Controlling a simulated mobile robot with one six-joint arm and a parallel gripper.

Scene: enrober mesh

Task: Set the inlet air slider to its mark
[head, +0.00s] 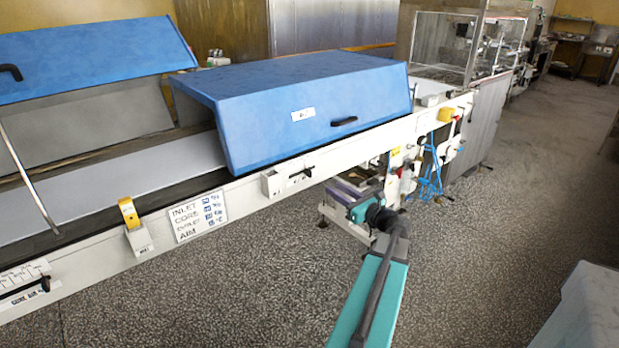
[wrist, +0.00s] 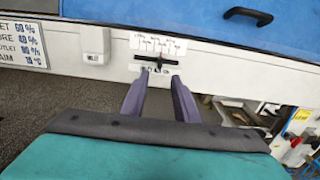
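The slider (wrist: 158,64) is a dark knob on a horizontal slot, with a white scale plate (wrist: 158,45) above it and a label strip below. It sits on the white side rail; in the head view the slider (head: 300,174) is small, below the front of the blue hood. The knob stands near the middle of its slot; which mark is the set one I cannot tell. My gripper (wrist: 157,78) is open, its two purple-grey fingers apart, with the tips just short of the knob. The lower label is partly hidden by the fingers.
A sign with percentages (head: 197,214) and a white box (wrist: 95,45) are left of the slider. A blue hood (head: 305,105) with a black handle is above. Another slider (head: 25,289) is at far left. Blue hoses (head: 431,175) hang at right. The speckled floor is clear.

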